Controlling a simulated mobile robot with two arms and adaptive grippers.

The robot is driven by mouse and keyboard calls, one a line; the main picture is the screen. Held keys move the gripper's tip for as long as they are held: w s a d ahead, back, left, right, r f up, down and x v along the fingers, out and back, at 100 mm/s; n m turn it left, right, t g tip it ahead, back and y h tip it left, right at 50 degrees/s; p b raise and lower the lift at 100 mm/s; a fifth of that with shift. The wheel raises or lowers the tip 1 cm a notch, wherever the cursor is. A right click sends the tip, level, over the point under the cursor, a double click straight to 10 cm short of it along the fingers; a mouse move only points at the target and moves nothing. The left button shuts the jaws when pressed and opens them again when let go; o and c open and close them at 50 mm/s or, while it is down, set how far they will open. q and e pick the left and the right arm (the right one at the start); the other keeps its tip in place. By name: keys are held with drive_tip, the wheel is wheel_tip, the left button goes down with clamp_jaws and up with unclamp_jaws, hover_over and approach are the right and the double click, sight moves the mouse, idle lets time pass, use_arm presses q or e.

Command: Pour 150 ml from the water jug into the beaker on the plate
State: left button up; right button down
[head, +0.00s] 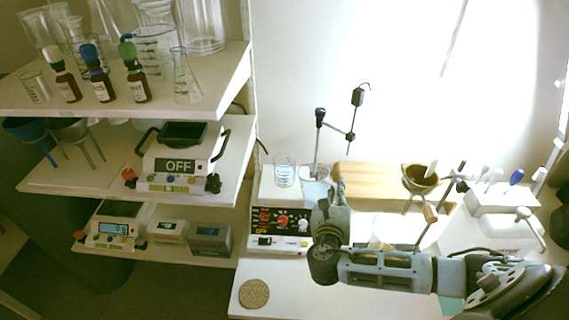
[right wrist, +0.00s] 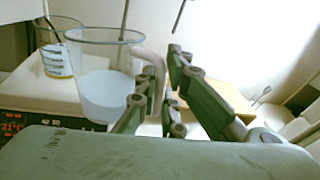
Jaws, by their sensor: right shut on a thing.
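The water jug (head: 314,186) is clear, with pale liquid in its lower part. In the right wrist view the jug (right wrist: 103,90) looks about upright. My right gripper (head: 330,200) is shut on its handle, which shows between the fingers (right wrist: 160,85) in the wrist view. The beaker (head: 285,172) stands on the white plate (head: 268,186), left of the jug. In the wrist view the beaker (right wrist: 58,60) is partly hidden behind the jug; its liquid level is unclear. The plate's front (head: 280,222) has a red display and knobs. My left gripper is out of view.
A stand with a rod (head: 319,140) and clamp rises behind the jug. A wooden board (head: 375,178) and a brown bowl on a tripod (head: 420,178) are to the right. Shelves (head: 215,105) with bottles and glassware fill the left. A round cork mat (head: 254,294) lies in front.

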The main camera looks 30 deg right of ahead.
use_arm(q)
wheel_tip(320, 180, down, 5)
drive_tip(key=b, duration=0.4)
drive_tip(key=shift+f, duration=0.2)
use_arm(e)
drive_tip(key=f, duration=0.1)
drive_tip(key=s+m+t, duration=0.1)
drive_tip(key=s+f+m, duration=0.1)
drive_tip(key=shift+d+f+h, duration=0.3)
drive_tip(key=shift+f+h, duration=0.05)
drive_tip(key=shift+h, duration=0.05)
use_arm(q)
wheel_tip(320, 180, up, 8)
drive_tip(key=p, duration=0.7)
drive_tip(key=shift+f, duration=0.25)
use_arm(e)
drive_tip(key=s+d+r, duration=0.1)
drive_tip(key=s+r, duration=0.4)
drive_tip(key=shift+w+d, duration=0.1)
